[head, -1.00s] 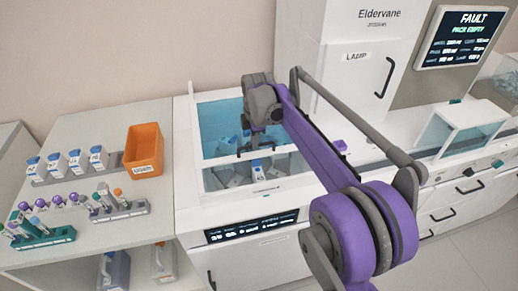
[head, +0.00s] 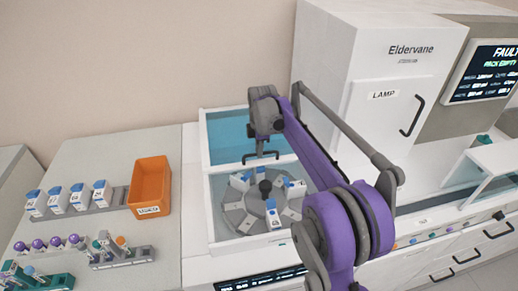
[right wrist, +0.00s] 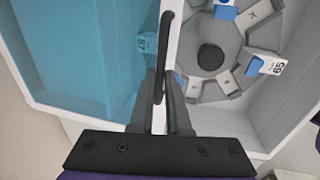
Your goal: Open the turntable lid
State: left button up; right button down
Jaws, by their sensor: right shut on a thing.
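The turntable lid (head: 226,137) is a see-through teal panel over the back of a white-walled bay. The lid also fills the left of the right wrist view (right wrist: 85,60). Its dark bar handle (head: 250,160) is at the panel's front edge. My right gripper (head: 263,151) is shut on the handle; its fingers (right wrist: 161,98) close around the bar in the wrist view. The grey turntable (head: 237,217), with a dark centre knob (head: 265,186) and several white-and-blue packs, shows uncovered in front of the lid. My left gripper is not in view.
A tall white cabinet (head: 360,60) marked LAMP stands right of the bay. On the left bench are an orange bin (head: 150,187), a rack of white-and-blue packs (head: 78,195) and racks of capped tubes (head: 122,255). The bench's back left is clear.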

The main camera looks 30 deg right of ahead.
jog(key=c, duration=0.9)
grip_release()
jog(key=shift+f, duration=0.1)
jog(key=r, duration=0.3)
jog(key=s+r, duration=0.1)
jog(key=r, duration=0.3)
jog(key=s+r, duration=0.1)
jog(key=r, duration=0.2)
jog(key=shift+a+r+p, duration=0.25)
jog(key=shift+r+p, duration=0.1)
